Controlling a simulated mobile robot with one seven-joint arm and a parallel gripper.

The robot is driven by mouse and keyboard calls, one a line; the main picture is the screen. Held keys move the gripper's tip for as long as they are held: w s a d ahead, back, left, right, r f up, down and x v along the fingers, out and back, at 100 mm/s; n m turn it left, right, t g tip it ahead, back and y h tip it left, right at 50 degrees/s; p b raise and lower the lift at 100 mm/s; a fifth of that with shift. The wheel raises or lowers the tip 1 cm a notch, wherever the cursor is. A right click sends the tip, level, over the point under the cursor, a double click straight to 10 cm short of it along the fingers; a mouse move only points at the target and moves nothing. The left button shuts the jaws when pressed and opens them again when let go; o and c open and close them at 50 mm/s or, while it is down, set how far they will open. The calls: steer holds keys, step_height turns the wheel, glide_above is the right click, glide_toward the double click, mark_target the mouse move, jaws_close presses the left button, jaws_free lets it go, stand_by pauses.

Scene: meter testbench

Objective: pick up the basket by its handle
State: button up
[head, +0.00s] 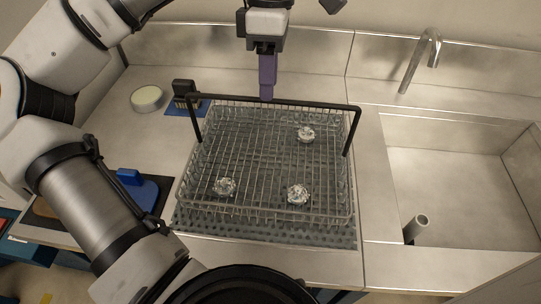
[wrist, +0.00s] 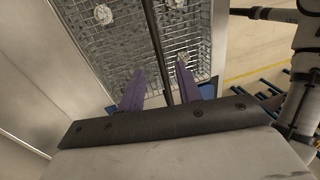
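The wire basket (head: 270,170) stands on a perforated grey mat (head: 265,233) on the metal counter, with its black handle (head: 300,102) upright. It holds three small shiny metal parts: one at the back right (head: 305,134), one at the front left (head: 224,187) and one at the front right (head: 298,194). I cannot tell whether either finger touches the bar.
A sink (head: 465,170) with a faucet (head: 424,58) and an upright metal tube (head: 416,227) is at the right. A brush (head: 184,92) on a blue mat and a round pale dish (head: 147,98) stand back left. A blue object (head: 137,188) lies on a dark mat at the left.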

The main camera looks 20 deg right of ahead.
step_height(320, 180, down, 6)
steer(key=s+p, duration=0.1)
steer(key=shift+s, duration=0.3)
steer(key=shift+c, duration=0.4)
jaws_close()
stand_by(1.0)
